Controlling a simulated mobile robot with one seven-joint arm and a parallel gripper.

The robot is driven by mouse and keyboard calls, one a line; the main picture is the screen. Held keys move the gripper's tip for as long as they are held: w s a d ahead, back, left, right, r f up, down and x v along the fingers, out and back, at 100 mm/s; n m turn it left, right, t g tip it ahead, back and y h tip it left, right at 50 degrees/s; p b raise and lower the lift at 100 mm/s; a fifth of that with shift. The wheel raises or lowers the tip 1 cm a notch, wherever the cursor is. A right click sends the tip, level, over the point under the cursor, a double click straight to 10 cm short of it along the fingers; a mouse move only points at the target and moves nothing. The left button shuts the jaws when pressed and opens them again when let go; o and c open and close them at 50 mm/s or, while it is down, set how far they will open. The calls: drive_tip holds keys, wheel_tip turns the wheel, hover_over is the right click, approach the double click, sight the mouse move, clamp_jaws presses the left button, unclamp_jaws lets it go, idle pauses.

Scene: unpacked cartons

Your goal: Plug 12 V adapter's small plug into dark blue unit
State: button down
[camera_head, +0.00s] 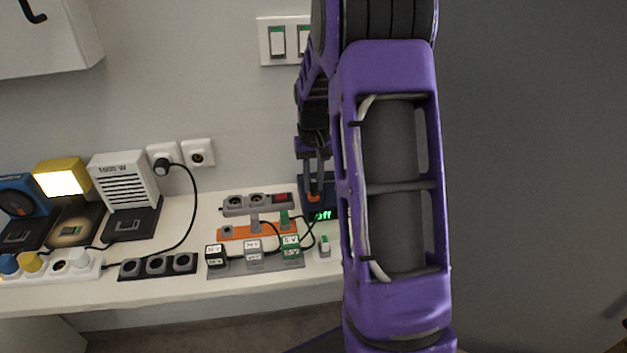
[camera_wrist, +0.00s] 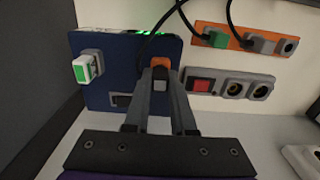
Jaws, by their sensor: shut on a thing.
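The dark blue unit (camera_wrist: 102,82) fills the left of the wrist view, with a dark socket-like recess (camera_wrist: 122,100). In the head view the unit (camera_head: 306,208), partly hidden by my arm, shows a green "off" display. My gripper (camera_wrist: 160,78), also in the head view (camera_head: 314,186), is shut on a small grey plug with an orange part (camera_wrist: 160,64). The plug appears over the unit's right part; I cannot tell whether it touches. The adapters are black (camera_head: 215,256), grey (camera_head: 253,250) and green (camera_head: 290,246); their labels are too small to read surely.
An orange strip (camera_head: 262,233) holds a green plug (camera_wrist: 215,39) and a grey plug (camera_wrist: 262,44), with one bare hole. A grey socket strip (camera_wrist: 212,76) with a red switch lies beside the unit. A white-and-green switch (camera_wrist: 88,67) stands on the unit. Black cables hang near my gripper.

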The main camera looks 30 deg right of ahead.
sight(314, 181)
drive_tip(key=shift+f, duration=0.35)
idle(0.3)
drive_tip(key=c, duration=0.7)
unclamp_jaws()
wheel_tip(314, 181, up, 18)
drive_tip(key=shift+f+p, duration=0.25)
drive_tip(key=shift+p, duration=0.9)
